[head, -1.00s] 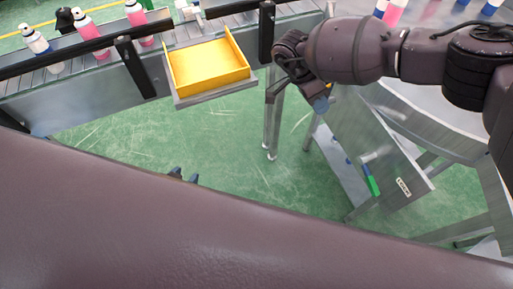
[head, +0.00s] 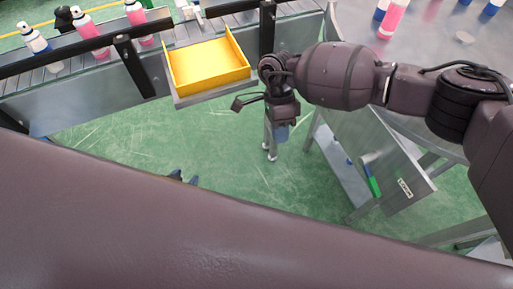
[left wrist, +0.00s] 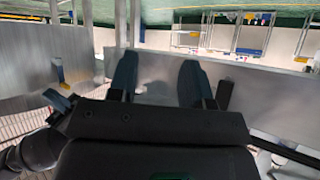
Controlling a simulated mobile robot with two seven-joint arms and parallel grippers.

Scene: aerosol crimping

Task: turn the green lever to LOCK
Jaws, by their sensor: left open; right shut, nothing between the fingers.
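The green lever (head: 373,186) is on the sloping grey metal panel (head: 345,150) at the right of the head view. It slants, with a blue and white piece at its upper end. A small pale label (head: 405,188) is right of it, its lettering too small to read surely. My right gripper (head: 282,132) is shut and empty, pointing down, left of the panel and apart from the lever. My left gripper (head: 184,178) shows only as dark tips above my arm's edge, far left of the lever. In the left wrist view its two fingers (left wrist: 157,75) are apart with nothing between them.
A yellow tray (head: 208,67) sits at the conveyor's edge, close to my right wrist. Cans (head: 88,34) stand on the conveyor behind a black rail. A round metal table (head: 440,50) with cans is at upper right. Green floor (head: 225,150) is open below.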

